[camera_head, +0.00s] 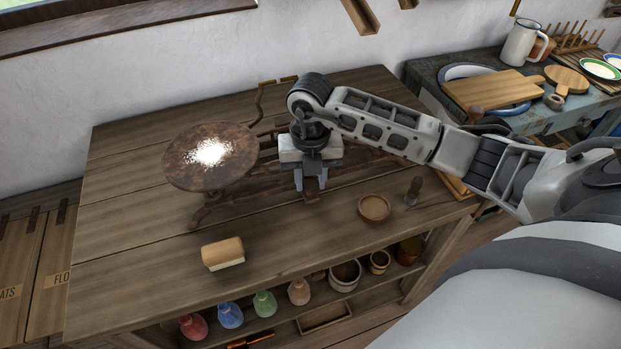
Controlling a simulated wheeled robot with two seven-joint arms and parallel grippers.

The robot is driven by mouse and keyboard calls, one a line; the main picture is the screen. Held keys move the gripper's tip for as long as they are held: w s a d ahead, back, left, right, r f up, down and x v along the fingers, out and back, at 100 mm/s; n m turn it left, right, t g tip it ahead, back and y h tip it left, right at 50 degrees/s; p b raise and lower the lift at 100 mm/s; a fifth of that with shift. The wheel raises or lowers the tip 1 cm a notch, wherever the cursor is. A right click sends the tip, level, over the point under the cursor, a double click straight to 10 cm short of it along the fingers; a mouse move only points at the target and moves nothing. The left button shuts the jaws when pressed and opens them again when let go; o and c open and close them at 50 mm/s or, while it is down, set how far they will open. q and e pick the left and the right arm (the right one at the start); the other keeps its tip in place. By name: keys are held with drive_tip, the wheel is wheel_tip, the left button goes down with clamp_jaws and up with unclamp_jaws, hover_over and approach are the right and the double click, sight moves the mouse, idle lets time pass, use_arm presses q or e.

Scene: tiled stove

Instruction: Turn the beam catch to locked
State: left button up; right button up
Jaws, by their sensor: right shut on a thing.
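A rusty brown beam scale stands on the wooden table. Its round pan (180,171) holds a heap of white powder (211,150). My right arm reaches in from the right, over the scale's beam. My right gripper (311,186) points down at the beam's middle part and is shut on a small part there, which I take to be the beam catch. The fingers and wrist hide most of the catch, so I cannot tell which way it is turned. My left gripper is not in view.
On the table (130,255) are a brush-like block (223,254), a small wooden bowl (374,208) and a dark-handled tool (413,191). Several coloured jars stand on the shelf below. A side table at the right holds boards, plates and a white jug (522,44).

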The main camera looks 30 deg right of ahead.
sight(311, 182)
drive_tip(key=n+b, duration=0.2)
drive_tip(key=n, duration=0.1)
use_arm(q)
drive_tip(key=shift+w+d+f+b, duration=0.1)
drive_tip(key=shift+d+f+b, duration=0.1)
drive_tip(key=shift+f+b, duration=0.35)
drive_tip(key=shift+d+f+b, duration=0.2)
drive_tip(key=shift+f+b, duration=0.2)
drive_tip(key=shift+b, duration=0.25)
use_arm(e)
drive_tip(key=shift+n, duration=2.1)
drive_tip(key=shift+r, duration=0.1)
drive_tip(key=o, duration=1)
drive_tip(key=shift+c, duration=0.2)
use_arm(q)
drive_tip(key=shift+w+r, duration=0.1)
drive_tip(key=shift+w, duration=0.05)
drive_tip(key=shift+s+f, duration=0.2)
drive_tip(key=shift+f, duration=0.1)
use_arm(e)
wheel_tip(311, 182, up, 16)
